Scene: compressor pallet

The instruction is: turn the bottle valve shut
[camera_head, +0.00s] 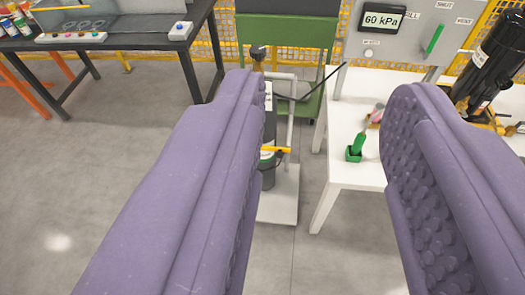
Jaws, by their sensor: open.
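My gripper (328,95) is open, its two purple padded fingers wide apart and nothing between them close to the camera. Beyond the left fingertip a dark grey bottle (269,125) stands upright on a white base with a pale tubular frame. The left finger hides part of the bottle. A dark knob on a brownish stem (258,53), probably the bottle valve, shows just above the left fingertip. I cannot tell how far it is turned. A yellow strap or bar (276,150) crosses the bottle low down.
A white table (345,178) on the right holds a green-handled item (356,148) and a black cylinder (494,60). A panel behind reads 60 kPa (384,19). A green cabinet (285,35) stands behind the bottle, a dark workbench (125,45) at left. Grey floor between is clear.

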